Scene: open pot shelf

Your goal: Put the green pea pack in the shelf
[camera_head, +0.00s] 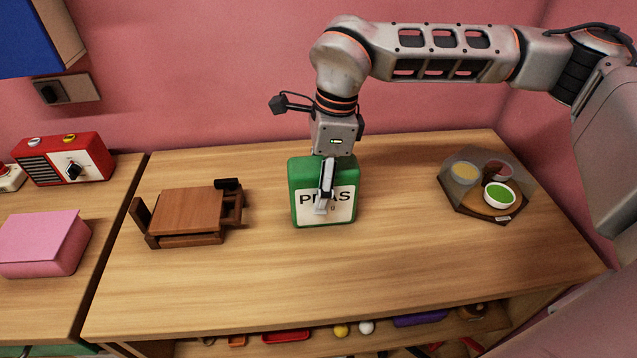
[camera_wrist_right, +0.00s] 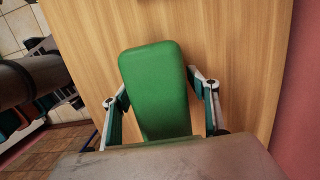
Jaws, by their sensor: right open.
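The far finger is hidden behind the pack in the head view. A shelf (camera_head: 385,340) with several small items shows below the table's front edge. My left gripper is not in view.
A small brown wooden object (camera_head: 187,212) stands left of the pack. A clear tray with bowls (camera_head: 490,190) stands at the right. A red radio (camera_head: 65,162) and a pink box (camera_head: 43,243) are on the left table. The tabletop in front of the pack is clear.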

